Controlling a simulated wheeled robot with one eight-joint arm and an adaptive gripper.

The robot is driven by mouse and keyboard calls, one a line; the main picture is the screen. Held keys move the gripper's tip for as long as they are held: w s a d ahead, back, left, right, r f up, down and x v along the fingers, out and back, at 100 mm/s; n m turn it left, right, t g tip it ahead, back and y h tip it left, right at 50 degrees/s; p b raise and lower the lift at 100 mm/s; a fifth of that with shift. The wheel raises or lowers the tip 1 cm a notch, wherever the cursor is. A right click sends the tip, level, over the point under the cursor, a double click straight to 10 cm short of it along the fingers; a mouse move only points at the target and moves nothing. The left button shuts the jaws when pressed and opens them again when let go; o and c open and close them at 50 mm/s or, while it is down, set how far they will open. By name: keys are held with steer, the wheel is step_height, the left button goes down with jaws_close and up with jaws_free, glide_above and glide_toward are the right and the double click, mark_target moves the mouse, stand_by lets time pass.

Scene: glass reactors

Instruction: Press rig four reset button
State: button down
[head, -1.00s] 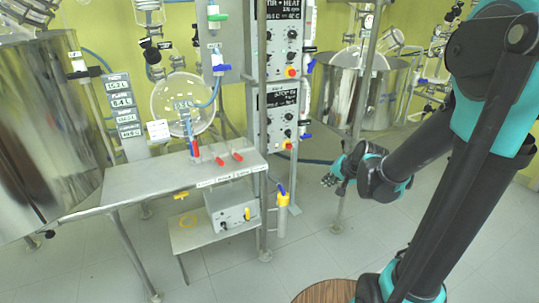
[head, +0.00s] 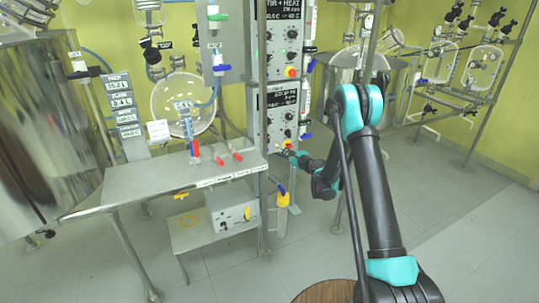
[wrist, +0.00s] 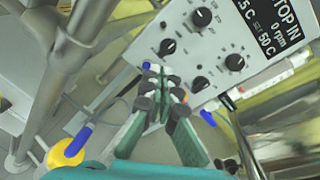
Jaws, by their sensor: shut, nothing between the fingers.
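Two white control boxes with dark displays and black knobs are stacked on the frame in the head view, the upper box (head: 284,38) and the lower box (head: 281,117). A red button on yellow (head: 290,72) sits at the foot of the upper box. A similar red and yellow spot (head: 288,144) shows at the foot of the lower box. My gripper (head: 283,151) is beside this lower spot, shut and empty. In the wrist view its fingertips (wrist: 160,72) overlap the panel's lower edge (wrist: 190,98); no red button shows there. I cannot tell contact or read a rig number.
A steel bench (head: 150,185) stands left of the boxes, with red-handled items on top. A yellow-and-blue fitting (head: 282,197) hangs below the boxes. A steel post stands close to my arm. Large steel vessels stand left and behind; floor at right is clear.

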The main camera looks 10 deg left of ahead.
steer(key=w+a+f+m+t, duration=0.2)
steer(key=f+m, duration=0.5)
steer(key=f, duration=0.4)
steer(key=shift+w+m+h, duration=0.3)
steer(key=shift+w+m, duration=0.1)
steer(key=shift+w, duration=0.35)
